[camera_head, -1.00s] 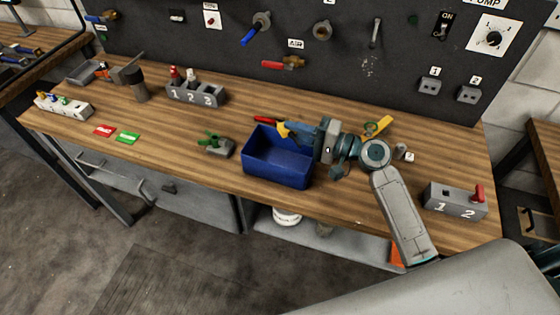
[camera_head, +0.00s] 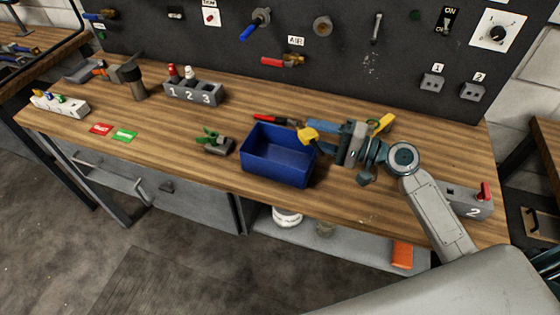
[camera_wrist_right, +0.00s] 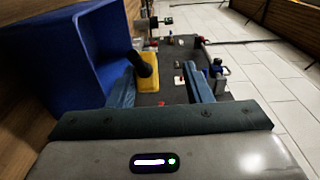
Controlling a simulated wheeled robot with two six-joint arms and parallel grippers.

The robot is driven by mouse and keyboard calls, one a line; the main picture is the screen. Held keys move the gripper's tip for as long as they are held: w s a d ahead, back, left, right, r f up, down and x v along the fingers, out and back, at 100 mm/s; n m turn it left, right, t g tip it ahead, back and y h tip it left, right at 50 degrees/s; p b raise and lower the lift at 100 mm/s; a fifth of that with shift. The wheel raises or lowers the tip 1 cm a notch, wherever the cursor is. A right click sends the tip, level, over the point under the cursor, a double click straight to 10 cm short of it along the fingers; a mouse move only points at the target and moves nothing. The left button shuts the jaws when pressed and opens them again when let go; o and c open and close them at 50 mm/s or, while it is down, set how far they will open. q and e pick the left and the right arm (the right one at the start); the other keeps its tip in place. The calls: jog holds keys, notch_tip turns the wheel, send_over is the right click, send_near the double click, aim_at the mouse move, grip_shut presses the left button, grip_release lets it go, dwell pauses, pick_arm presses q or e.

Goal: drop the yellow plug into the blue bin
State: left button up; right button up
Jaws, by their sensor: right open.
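The yellow plug (camera_head: 307,135) is at the upper right corner of the blue bin (camera_head: 278,170), in front of my right gripper (camera_head: 320,135). In the right wrist view the plug (camera_wrist_right: 150,72), with a black part, shows between the parted fingers of my right gripper (camera_wrist_right: 160,78), nearer the left finger. The blue bin (camera_wrist_right: 75,70) fills the left of that view, close beside the plug. I cannot tell whether the plug touches the bin's rim or a finger. My right gripper is open. My left gripper is not in view.
A red-handled tool (camera_head: 272,119) lies behind the bin. A yellow-handled tool (camera_head: 382,123) lies behind my right gripper. A green-handled item (camera_head: 215,142) sits left of the bin.

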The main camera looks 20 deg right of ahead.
jog(key=b+v, duration=0.1)
jog(key=v, duration=0.2)
jog(key=shift+s+d+f+b, duration=0.15)
jog(key=shift+s+d+b, duration=0.1)
jog(key=shift+d+b, duration=0.1)
jog(key=shift+s+d+b, duration=0.3)
jog(key=shift+s+d, duration=0.2)
jog(key=shift+d, duration=0.05)
jog(key=shift+r, duration=0.2)
